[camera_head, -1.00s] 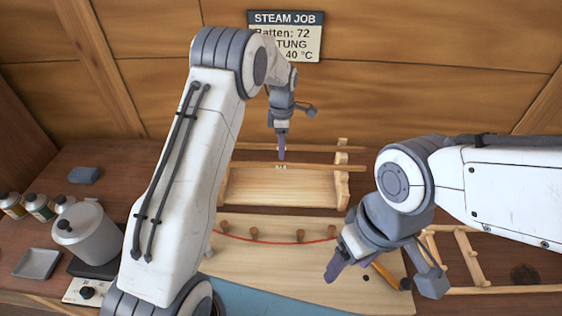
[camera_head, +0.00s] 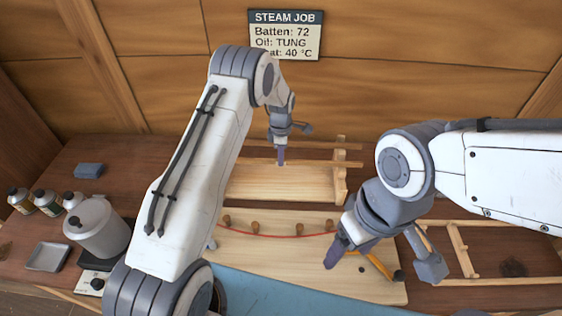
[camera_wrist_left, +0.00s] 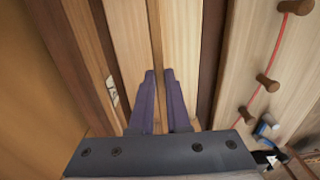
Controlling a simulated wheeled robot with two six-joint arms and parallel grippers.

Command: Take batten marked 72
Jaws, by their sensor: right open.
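My left gripper (camera_head: 281,162) points straight down over the wooden rack (camera_head: 339,184), at its front batten (camera_head: 318,163). In the left wrist view the two purple fingers (camera_wrist_left: 160,98) stand one on each side of a thin batten (camera_wrist_left: 154,30), with little gap. Whether they press on it is unclear. A small pale label with dark marks (camera_wrist_left: 112,90) lies left of the fingers; its number is unreadable. A second batten (camera_head: 325,146) runs farther back. The sign (camera_head: 286,35) reads Batten: 72. My right gripper (camera_head: 345,250) is open over the pale board, with nothing seen in it.
A pale board with pegs and a red line (camera_head: 255,257) lies in front of the rack. A grey pot (camera_head: 97,228), small jars (camera_head: 45,203), a tray (camera_head: 48,257) and a blue block (camera_head: 89,170) stand left. A wooden frame (camera_head: 462,250) lies right.

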